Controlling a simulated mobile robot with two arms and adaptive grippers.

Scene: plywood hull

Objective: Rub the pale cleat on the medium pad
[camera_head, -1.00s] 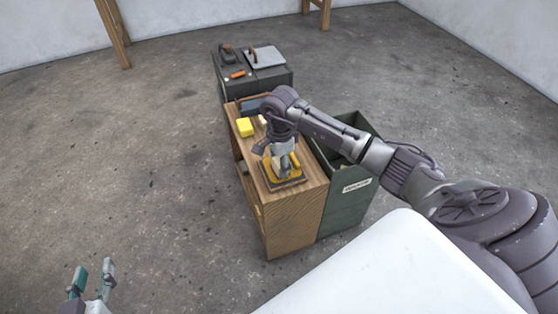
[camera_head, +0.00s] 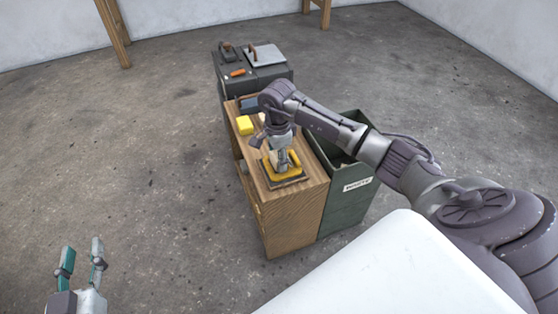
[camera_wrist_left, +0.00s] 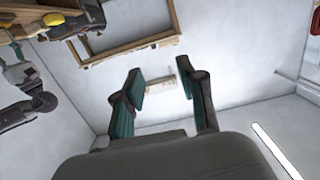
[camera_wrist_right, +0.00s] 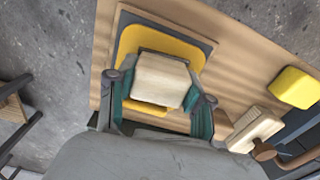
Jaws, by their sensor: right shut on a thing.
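The pale cleat is a light wooden block (camera_wrist_right: 160,79) gripped between the fingers of my right gripper (camera_wrist_right: 160,98) in the right wrist view. Below it is a yellow pad (camera_wrist_right: 131,41) on a dark grey base; the cleat covers the middle of the pad. I cannot tell for sure whether they touch. In the head view my right gripper (camera_head: 283,163) points down over the yellow pad (camera_head: 292,178) near the front of the wooden cabinet. My left gripper (camera_head: 82,252) is open and empty at lower left; its spread fingers also show in the left wrist view (camera_wrist_left: 163,88).
On the wooden cabinet (camera_head: 295,215) are a yellow block (camera_head: 245,125) and another pale wooden block (camera_wrist_right: 256,129). A green waste bin (camera_head: 345,205) stands against its right side. A dark cabinet (camera_head: 262,78) with tools is behind. Floor at left is clear.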

